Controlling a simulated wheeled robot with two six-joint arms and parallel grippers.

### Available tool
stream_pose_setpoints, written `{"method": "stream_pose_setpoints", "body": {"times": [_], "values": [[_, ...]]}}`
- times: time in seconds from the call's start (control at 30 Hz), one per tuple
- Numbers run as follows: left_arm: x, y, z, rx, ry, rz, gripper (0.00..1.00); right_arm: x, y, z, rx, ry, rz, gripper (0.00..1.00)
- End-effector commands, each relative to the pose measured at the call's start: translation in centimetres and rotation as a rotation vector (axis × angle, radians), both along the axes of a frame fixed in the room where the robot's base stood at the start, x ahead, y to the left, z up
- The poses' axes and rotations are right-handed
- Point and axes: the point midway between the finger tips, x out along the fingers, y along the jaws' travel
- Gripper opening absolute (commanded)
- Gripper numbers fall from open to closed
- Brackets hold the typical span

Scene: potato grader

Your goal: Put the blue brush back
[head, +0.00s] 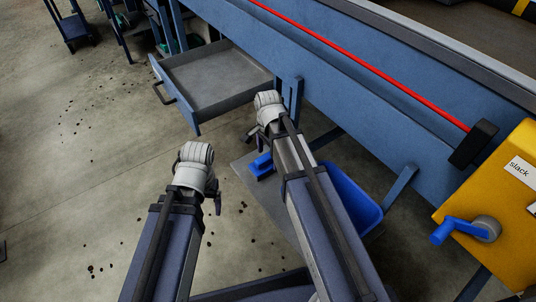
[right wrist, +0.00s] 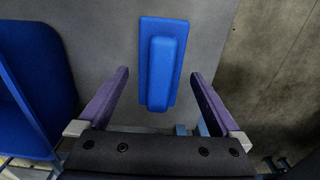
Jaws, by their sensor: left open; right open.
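The blue brush (head: 260,166) lies on a grey board or mat (head: 245,163) low by the machine, partly hidden by my right arm in the head view. In the right wrist view the brush (right wrist: 161,65) lies lengthwise away from me, a raised block on a flatter base. My right gripper (right wrist: 160,95) is open above it, with one finger on each side and nothing held. In the head view my right gripper (head: 258,138) points down just above the brush. My left gripper (head: 209,201) is open and empty over the floor to the left.
An empty grey drawer (head: 205,82) stands pulled out of the blue machine (head: 380,105). A blue bin (head: 352,198) stands right of the brush; its wall (right wrist: 45,75) shows in the right wrist view. A yellow box (head: 505,235) with a blue crank (head: 455,230) is at right. The left floor is largely clear.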

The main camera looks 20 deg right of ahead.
Motion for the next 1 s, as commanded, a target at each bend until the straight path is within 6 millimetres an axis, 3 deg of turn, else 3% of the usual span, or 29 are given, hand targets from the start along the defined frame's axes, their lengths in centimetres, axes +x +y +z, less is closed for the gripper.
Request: {"method": "stream_pose_setpoints", "body": {"times": [0.03, 0.43, 0.6, 1.0], "values": [[0.0, 0.0, 1.7, -0.002, 0.001, 0.001, 0.82, 0.0, 0.0, 1.7, 0.000, 0.000, 0.000, 1.00], [-0.1, -0.2, 7.5, -0.008, 0.002, 0.002, 0.82, 0.0, 0.0, 7.5, 0.000, 0.000, 0.000, 1.00], [-0.1, -0.2, 8.3, -0.008, 0.002, 0.002, 0.82, 0.0, 0.0, 8.3, 0.000, 0.000, 0.000, 1.00], [-0.1, -0.2, 8.2, -0.008, 0.002, 0.002, 0.82, 0.0, 0.0, 8.2, 0.000, 0.000, 0.000, 1.00]]}}
